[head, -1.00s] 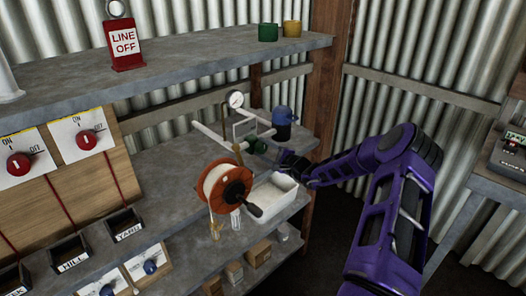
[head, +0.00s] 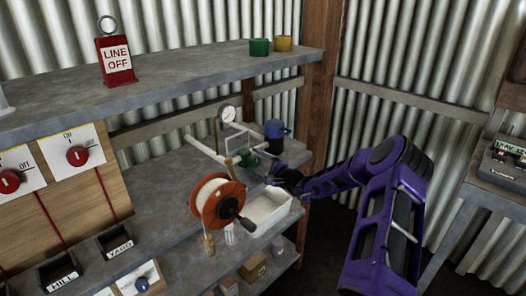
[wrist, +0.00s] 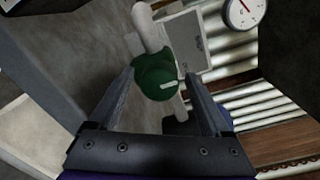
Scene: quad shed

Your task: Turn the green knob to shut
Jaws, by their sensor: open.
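The green knob (wrist: 157,78) is on a pale pipe (wrist: 149,27) and carries a white pointer mark. In the wrist view it sits between the two fingers of my gripper (wrist: 165,90), which is open. I cannot tell whether the fingers touch it. In the head view the knob (head: 248,159) shows small, on the pipework at the back of the middle shelf, with my gripper (head: 273,172) close to its right. A round gauge (head: 228,114) stands above the pipe and also shows in the wrist view (wrist: 243,10).
An orange reel (head: 217,202) and a white tray (head: 267,211) stand in front of the pipework. A blue container (head: 274,132) is behind my gripper. Red knobs (head: 77,156) are on panels at left.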

